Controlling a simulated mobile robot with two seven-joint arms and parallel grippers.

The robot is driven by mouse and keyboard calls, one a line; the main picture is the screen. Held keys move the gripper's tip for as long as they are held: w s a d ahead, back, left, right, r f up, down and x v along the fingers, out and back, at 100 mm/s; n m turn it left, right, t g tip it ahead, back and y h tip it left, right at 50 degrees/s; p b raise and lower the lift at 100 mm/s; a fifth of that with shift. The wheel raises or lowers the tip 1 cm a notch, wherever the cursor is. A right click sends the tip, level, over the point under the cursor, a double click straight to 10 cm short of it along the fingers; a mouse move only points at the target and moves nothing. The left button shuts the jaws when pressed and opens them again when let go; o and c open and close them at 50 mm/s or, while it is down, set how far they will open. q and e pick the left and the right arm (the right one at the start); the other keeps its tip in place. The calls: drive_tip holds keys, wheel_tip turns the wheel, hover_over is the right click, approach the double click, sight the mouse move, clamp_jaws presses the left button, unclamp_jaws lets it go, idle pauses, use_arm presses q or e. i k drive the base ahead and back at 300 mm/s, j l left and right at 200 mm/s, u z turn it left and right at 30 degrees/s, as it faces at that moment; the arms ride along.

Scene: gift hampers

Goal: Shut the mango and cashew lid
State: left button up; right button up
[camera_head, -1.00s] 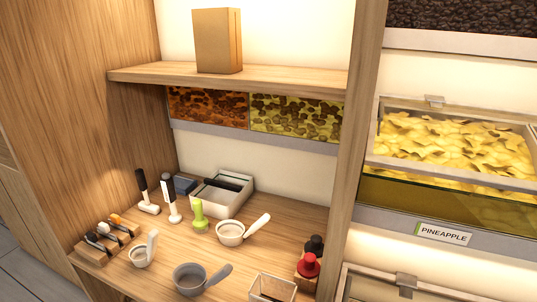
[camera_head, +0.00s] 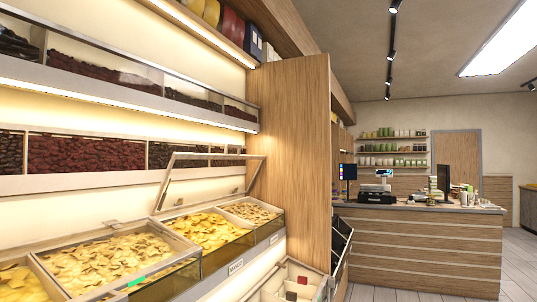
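A clear, pale-framed lid (camera_head: 212,156) stands raised and tilted over the bins in the middle left. Below it, one bin holds bright yellow pieces like mango (camera_head: 207,232). The bin beside it holds paler, tan pieces (camera_head: 251,212), which may be cashews. A small label (camera_head: 236,267) is on the front edge, too small to read surely. Neither of my grippers is in view.
A bin of pale yellow slices (camera_head: 108,260) lies nearer at left. A wooden partition (camera_head: 292,150) stands right of the bins. A white divided box (camera_head: 270,290) is low in front. A counter (camera_head: 420,245) stands at right, with bare floor (camera_head: 380,292) before it.

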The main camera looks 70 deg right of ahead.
sight(179, 206)
drive_tip(key=z, duration=2.1)
drive_tip(key=i+l+u, duration=0.15)
drive_tip(key=u, duration=0.3)
drive_tip(key=i+l+u, duration=0.1)
drive_tip(key=u, duration=0.35)
drive_tip(key=l+u, duration=0.45)
drive_tip(key=i+j, duration=0.05)
drive_tip(key=j, duration=0.05)
